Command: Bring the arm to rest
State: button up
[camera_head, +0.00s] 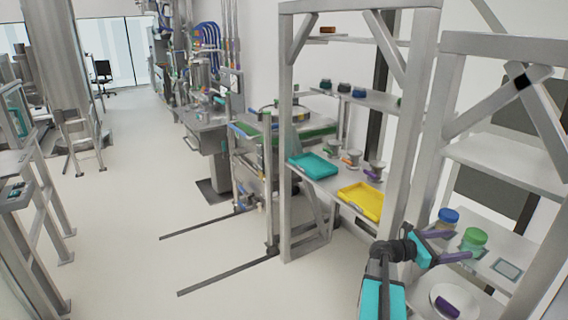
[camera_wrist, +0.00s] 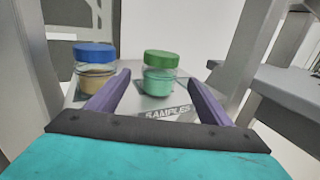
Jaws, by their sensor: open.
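My gripper (camera_head: 447,246) is at the lower right of the head view, in front of the right-hand shelf. Its two purple fingers are spread apart. In the wrist view my gripper (camera_wrist: 155,98) is open, with nothing held between the fingers. A jar with a green lid (camera_wrist: 161,72) stands upright beyond the fingertips, between their lines. A jar with a blue lid (camera_wrist: 95,70) stands to its left, beyond the left finger. In the head view the blue-lidded jar (camera_head: 447,218) and the green-lidded jar (camera_head: 473,239) stand on the shelf close to the fingers.
A plate marked SAMPLES (camera_wrist: 165,113) lies before the jars. A white round dish with a purple item (camera_head: 455,302) sits lower right. A teal bin (camera_head: 313,166) and a yellow bin (camera_head: 360,202) are on the neighbouring shelf. Grey posts (camera_head: 420,130) flank the arm. Open floor (camera_head: 130,220) lies left.

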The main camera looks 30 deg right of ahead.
jog(key=w+a+f+m+t+y, duration=0.2)
jog(key=w+a+f+m+y, duration=0.15)
jog(key=a+f, duration=1.2)
jog(key=w+a+f+m+t+y, duration=0.1)
jog(key=w+a+f+m+y, duration=0.3)
jog(key=a+f, duration=1.1)
jog(key=s+a+f+m+y, duration=0.2)
jog(key=a+f, duration=0.4)
jog(key=a, duration=0.5)
jog(key=s+a+f+m+g+y+b, duration=0.1)
jog(key=s+a+f+y, duration=0.3)
jog(key=a, duration=0.8)
jog(key=s+a+f+m+g+y+b, duration=0.1)
jog(key=s+a+f+m+y, duration=0.2)
jog(key=a, duration=0.9)
jog(key=x, duration=0.6)
jog(key=shift+s+f, duration=0.25)
jog(key=shift+s, duration=0.2)
